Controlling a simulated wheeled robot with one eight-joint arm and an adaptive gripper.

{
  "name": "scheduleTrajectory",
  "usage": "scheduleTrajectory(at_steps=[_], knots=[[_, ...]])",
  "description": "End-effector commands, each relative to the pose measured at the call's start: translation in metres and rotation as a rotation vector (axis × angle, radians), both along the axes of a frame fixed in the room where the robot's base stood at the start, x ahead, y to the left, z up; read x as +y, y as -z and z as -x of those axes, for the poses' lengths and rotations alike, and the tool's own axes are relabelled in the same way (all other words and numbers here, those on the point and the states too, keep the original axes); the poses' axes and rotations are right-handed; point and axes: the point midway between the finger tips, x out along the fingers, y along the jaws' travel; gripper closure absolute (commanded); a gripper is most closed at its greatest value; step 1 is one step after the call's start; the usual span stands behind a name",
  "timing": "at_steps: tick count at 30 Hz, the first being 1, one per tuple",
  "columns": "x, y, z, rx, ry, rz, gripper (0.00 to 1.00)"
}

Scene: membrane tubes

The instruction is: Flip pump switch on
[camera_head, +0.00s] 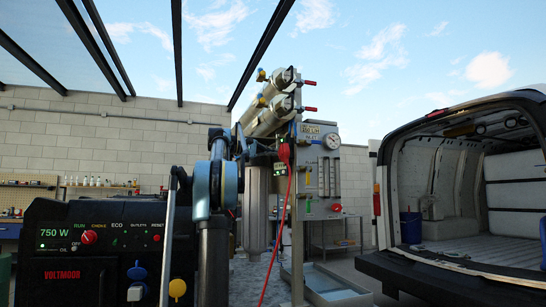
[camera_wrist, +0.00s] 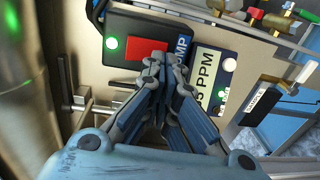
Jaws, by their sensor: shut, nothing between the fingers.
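The pump switch (camera_wrist: 146,50) is a red rectangular rocker on a dark box (camera_wrist: 125,25) in the wrist view. A lit whitish-green lamp (camera_wrist: 112,42) sits to its left. A blue label (camera_wrist: 183,47) to its right reads "MP", its rest hidden behind my fingers. My gripper (camera_wrist: 165,66) is shut and empty, with its fingertips over the lower right of the red rocker. I cannot tell whether they touch it. In the head view my arm reaches to the left side of the grey panel (camera_head: 313,165), and the fingertips are not clear.
A red cable (camera_head: 277,235) hangs from the panel. A black generator (camera_head: 90,255) stands at left, an open van (camera_head: 455,200) at right.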

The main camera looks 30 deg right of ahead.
Motion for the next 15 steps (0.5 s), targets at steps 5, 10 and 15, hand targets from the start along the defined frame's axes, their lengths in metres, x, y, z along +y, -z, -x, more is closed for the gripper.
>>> scheduleTrajectory(at_steps=[5, 10, 15], knots=[[0.025, 0.005, -0.004, 0.0, 0.003, 0.0, 1.0], [0.058, 0.009, -0.011, 0.001, 0.003, 0.0, 1.0], [0.087, 0.013, -0.015, 0.001, 0.008, 0.0, 1.0]])
